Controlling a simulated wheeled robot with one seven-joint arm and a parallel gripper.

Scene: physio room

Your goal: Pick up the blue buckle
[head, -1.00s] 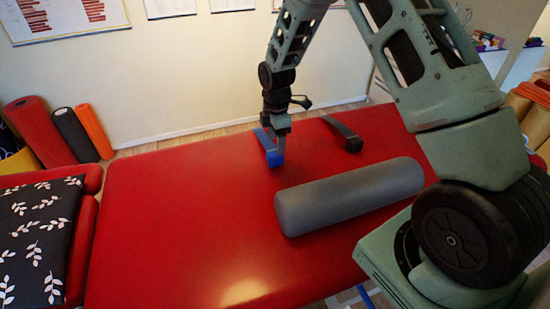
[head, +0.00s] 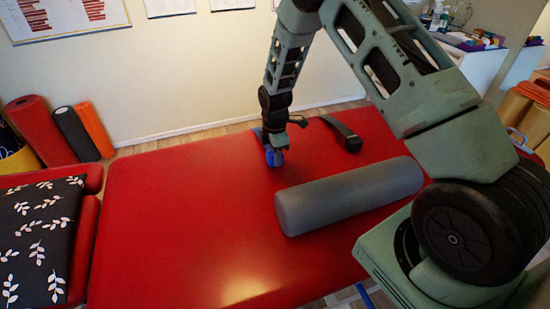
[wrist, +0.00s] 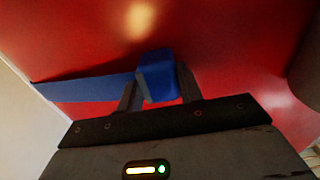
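The blue buckle (head: 271,158) lies near the back edge of the red padded table (head: 190,220), left of the grey roller. In the wrist view it is a blue block (wrist: 158,75) with a flat blue strap (wrist: 85,89) running left. My gripper (head: 274,152) points down over it, low at the table. In the wrist view the fingers of my gripper (wrist: 160,78) stand on either side of the block, very close to it. I cannot tell whether they press on it. Part of the strap is hidden behind my gripper in the head view.
A grey roller (head: 350,195) lies on the table, to the right and nearer. A dark strap-like piece (head: 343,134) lies right of my gripper. A black leaf-patterned cushion (head: 38,230) is on red padding at left. The table's front left is clear.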

